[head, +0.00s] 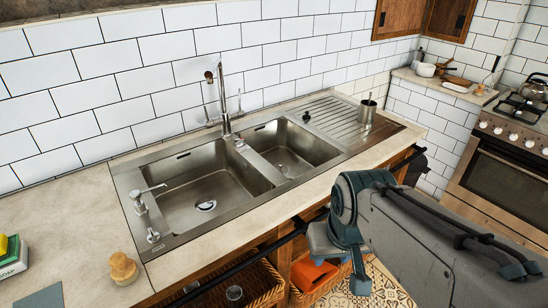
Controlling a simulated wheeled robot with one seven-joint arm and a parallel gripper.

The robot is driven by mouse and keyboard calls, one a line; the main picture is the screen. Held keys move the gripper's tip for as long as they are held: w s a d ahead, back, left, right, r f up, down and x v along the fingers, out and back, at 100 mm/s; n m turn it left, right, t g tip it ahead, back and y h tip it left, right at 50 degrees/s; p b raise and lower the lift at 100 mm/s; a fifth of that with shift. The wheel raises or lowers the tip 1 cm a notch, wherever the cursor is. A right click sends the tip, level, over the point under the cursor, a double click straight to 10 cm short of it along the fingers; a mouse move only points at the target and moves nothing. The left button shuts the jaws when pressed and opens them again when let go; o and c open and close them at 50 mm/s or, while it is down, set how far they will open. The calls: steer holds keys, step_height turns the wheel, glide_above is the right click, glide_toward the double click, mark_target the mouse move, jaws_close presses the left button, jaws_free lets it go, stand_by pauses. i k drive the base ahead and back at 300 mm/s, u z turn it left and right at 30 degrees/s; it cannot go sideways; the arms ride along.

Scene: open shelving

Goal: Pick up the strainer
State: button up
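I cannot clearly make out a strainer. A small dark object (306,117) stands on the back rim of the steel sink (178,242), beside the right basin; it is too small to tell what it is. A round metal drain fitting (206,205) sits in the floor of the left basin, and the right basin has a drain too. A metal cup (367,112) with a thin handle or utensil rising from it stands on the ribbed drainboard. My arm crosses the lower right, in front of the counter.
A tall faucet (224,100) rises behind the basins. A soap dispenser (141,200), a wooden brush (123,268) and a sponge (12,248) are at the left. Baskets (262,285) sit below the counter. A stove (505,150) is at the right. The counter left of the sink is mostly clear.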

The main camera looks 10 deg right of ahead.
mark_target(283, 169)
steer(key=z, duration=0.5)
steer(key=k, duration=0.6)
steer(key=z, duration=0.9)
steer(key=i, duration=1)
steer(key=u, duration=0.65)
steer(key=i, duration=0.75)
steer(key=u, duration=1.15)
steer(key=i, duration=0.25)
steer(key=u, duration=0.25)
